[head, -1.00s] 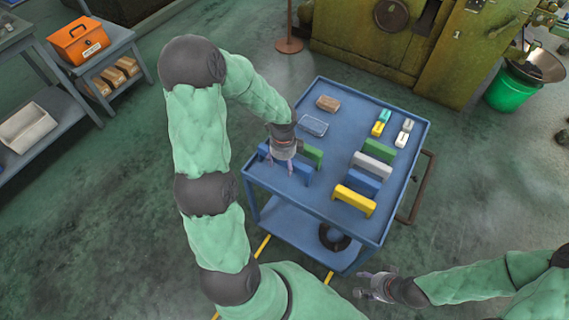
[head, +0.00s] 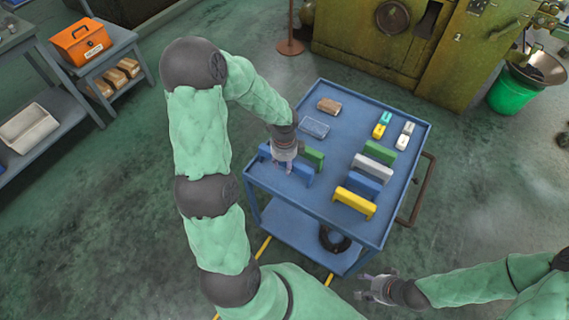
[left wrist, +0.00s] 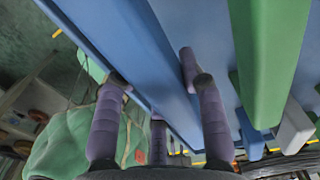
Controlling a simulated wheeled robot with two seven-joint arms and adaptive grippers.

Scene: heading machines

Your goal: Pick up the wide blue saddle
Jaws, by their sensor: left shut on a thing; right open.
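The wide blue saddle (head: 303,174) is a long blue block at the left edge of the cart top in the head view. My left gripper (head: 283,167) comes down over its middle and hides that part. In the left wrist view the saddle (left wrist: 130,50) runs between the fingers of my left gripper (left wrist: 155,80), which are shut on it. I cannot tell whether the saddle is clear of the cart top. My right gripper (head: 374,287) is open and empty, low in front of the cart.
A green saddle (head: 314,157) stands just behind the blue one and also shows in the left wrist view (left wrist: 268,60). Green, grey, blue and yellow saddles (head: 355,202) stand at the right of the blue cart (head: 320,204). A wire tray (head: 314,127) and small blocks lie farther back.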

